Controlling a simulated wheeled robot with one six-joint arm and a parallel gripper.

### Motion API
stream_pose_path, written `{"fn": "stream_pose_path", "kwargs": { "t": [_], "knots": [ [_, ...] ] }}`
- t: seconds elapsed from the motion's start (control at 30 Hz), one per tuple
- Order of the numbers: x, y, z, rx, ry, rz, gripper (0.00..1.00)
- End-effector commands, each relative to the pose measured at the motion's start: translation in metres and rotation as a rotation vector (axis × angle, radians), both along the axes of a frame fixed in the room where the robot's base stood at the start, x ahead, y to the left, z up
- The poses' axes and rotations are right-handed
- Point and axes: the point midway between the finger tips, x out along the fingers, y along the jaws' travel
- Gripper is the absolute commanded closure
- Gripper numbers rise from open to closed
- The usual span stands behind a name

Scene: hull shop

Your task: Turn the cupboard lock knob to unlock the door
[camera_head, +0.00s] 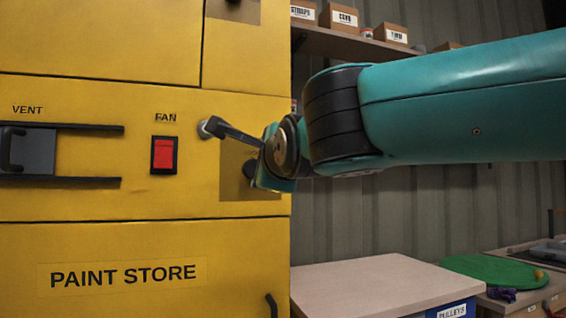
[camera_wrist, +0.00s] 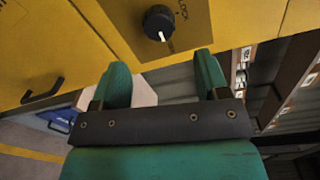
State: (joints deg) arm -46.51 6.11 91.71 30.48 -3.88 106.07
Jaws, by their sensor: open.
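The lock knob (camera_wrist: 158,22) is round and black with a white pointer mark. It sits on a brownish plate on the yellow cupboard (camera_wrist: 225,25). The mark points toward the bottom of the wrist view. Lettering ending in "LOCK" is beside it, partly cut off. My gripper (camera_wrist: 161,62) is open and empty, its two teal fingers apart and short of the knob, which appears above the gap between them. In the head view my gripper (camera_head: 275,183) is at the plate (camera_head: 232,185), with the dark knob (camera_head: 248,168) partly hidden behind it.
Left of the plate is a red FAN switch (camera_head: 164,154), and farther left a VENT slide (camera_head: 35,150) with rails. A PAINT STORE panel (camera_head: 125,272) is below. A pale-topped bench (camera_head: 370,285) stands lower right. A shelf (camera_head: 350,44) with boxes is behind my arm.

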Motion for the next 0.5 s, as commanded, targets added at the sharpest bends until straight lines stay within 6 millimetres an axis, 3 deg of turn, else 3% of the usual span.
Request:
{"fn": "stream_pose_path", "kwargs": {
  "t": [0.2, 0.5],
  "knots": [
    [-0.054, -0.014, 0.002, 0.001, 0.000, 0.005, 0.32],
    [-0.089, -0.025, 0.004, 0.001, 0.001, 0.001, 0.32]
  ]
}}
